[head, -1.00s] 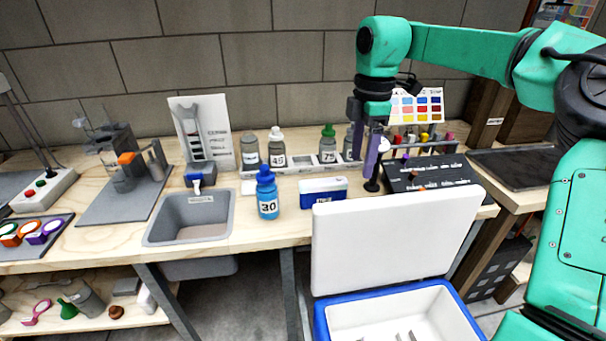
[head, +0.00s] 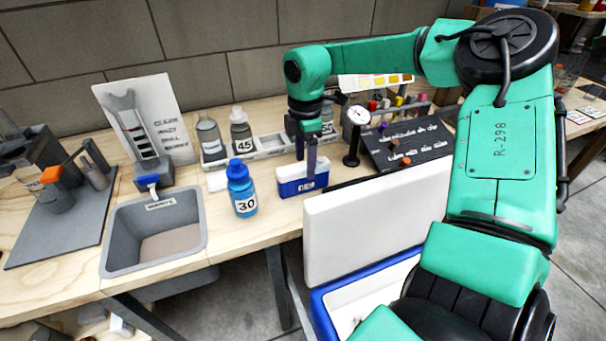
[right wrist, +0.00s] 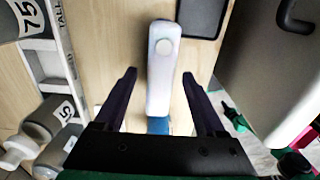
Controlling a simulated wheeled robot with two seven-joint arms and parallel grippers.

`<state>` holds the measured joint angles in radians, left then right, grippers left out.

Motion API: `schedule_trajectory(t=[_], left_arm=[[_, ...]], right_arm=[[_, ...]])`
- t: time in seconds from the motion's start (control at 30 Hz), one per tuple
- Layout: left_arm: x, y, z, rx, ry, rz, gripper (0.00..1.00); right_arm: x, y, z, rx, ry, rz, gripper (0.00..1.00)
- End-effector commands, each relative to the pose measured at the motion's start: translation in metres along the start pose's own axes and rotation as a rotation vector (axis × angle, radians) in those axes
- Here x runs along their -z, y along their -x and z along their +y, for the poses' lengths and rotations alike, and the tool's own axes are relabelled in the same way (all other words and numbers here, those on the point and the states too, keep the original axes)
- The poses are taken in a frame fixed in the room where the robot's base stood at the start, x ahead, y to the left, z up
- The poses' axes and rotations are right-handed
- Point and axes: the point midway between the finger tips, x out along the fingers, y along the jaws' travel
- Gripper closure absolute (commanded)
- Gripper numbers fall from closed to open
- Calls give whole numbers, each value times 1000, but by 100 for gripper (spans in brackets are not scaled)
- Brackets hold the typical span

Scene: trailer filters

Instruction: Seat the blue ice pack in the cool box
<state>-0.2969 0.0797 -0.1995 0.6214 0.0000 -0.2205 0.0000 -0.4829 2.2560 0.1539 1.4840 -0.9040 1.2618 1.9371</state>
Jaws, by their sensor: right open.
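The blue ice pack (head: 290,188), blue with a white upper part and a label, stands upright on the bench behind the open cool box. In the right wrist view its pale top with a round cap (right wrist: 161,60) lies in line with the gap between the fingers. My right gripper (head: 306,160) is open and points down at the pack; I cannot tell whether its fingers straddle it. The cool box (head: 322,306) is on the lower right, blue-rimmed with a white inside, its white lid (head: 365,225) raised. My right arm hides part of the box. My left gripper is out of view.
A blue bottle marked 30 (head: 242,192) stands left of the pack. Grey bottles (head: 241,130) in a rack are behind. A dial gauge (head: 357,118) and a dark board (head: 410,145) are on the right. A grey sink (head: 118,240) is at left.

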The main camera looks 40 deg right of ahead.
Motion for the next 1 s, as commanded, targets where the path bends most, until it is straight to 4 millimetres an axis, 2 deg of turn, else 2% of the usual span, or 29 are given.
schedule_trajectory(t=[0.13,0.33,0.37,0.5,0.53,0.57,0.87,1.0], left_arm=[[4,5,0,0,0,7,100],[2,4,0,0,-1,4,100],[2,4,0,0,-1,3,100],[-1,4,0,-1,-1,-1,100],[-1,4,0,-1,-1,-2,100],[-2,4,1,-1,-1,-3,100],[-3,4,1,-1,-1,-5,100],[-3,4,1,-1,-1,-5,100]], right_arm=[[0,-23,-1,3,-1,-1,28],[0,-26,0,0,0,-1,28],[0,-26,0,0,0,-1,31],[0,-26,0,0,0,-1,85],[0,-26,0,0,0,-1,96],[0,-26,0,0,0,0,100],[0,-24,0,-2,0,0,100],[0,-18,1,-3,-1,1,100]])
